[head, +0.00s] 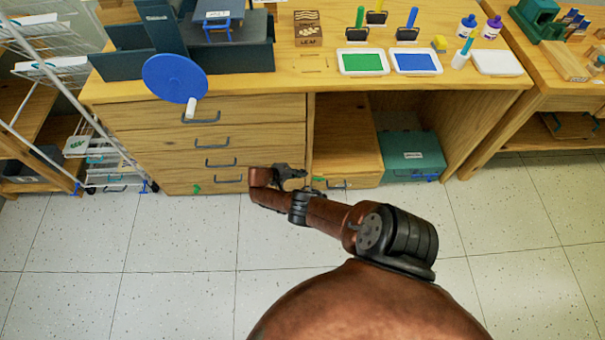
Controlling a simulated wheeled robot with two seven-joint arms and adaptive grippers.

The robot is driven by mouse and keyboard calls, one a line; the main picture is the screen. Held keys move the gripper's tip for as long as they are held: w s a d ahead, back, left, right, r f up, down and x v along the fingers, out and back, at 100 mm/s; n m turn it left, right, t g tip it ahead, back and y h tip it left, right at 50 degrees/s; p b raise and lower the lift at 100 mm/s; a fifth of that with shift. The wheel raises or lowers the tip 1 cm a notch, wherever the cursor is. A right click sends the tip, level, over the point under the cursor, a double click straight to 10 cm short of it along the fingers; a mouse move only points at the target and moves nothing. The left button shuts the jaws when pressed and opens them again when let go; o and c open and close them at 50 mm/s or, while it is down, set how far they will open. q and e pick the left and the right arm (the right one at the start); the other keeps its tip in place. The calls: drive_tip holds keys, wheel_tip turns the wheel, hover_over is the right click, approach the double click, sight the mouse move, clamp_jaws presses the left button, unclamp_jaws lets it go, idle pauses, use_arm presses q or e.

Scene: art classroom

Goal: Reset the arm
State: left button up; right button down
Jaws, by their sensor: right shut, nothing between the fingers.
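My right arm reaches up from the bottom of the head view, brown with black joints. Its gripper (290,178) is in front of the lower part of the wooden desk (300,90), near the bottom drawer and the cubby. The gripper is small and dark here, shut and empty. I cannot tell whether it touches the desk front. My left gripper is not in view.
The desk top holds green (362,62) and blue (415,62) ink pads, rollers, bottles and a blue disc (174,78) at its left edge. A teal box (412,155) stands under the desk. A white wire rack (95,150) is at left. The tiled floor (180,270) is clear.

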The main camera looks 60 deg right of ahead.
idle(0.3)
drive_tip(key=s+a+f+n+t+y, duration=0.2)
drive_tip(key=s+a+f+n+y, duration=0.3)
drive_tip(key=s+a+f, duration=1.05)
drive_tip(key=s+a+r+n+t+y, duration=0.2)
drive_tip(key=s+a+r, duration=0.4)
drive_tip(key=s+a, duration=0.25)
drive_tip(key=s+a+r+n+t+y, duration=0.1)
drive_tip(key=s+a+r+n+y, duration=0.1)
drive_tip(key=s+a+r, duration=0.5)
use_arm(q)
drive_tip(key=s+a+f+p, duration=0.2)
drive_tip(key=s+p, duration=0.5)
drive_tip(key=p, duration=0.3)
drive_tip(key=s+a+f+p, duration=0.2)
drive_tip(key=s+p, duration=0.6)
drive_tip(key=p, duration=0.2)
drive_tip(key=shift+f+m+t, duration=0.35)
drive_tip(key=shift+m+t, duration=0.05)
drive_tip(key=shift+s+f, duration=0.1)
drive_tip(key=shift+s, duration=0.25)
use_arm(e)
drive_tip(key=s+f, duration=0.3)
drive_tip(key=s, duration=0.5)
drive_tip(key=s+f, duration=0.3)
drive_tip(key=s, duration=0.5)
drive_tip(key=shift+s+d+f+t+h, duration=0.2)
drive_tip(key=shift+d+f+t+h, duration=0.1)
drive_tip(key=shift+f+t+h, duration=0.1)
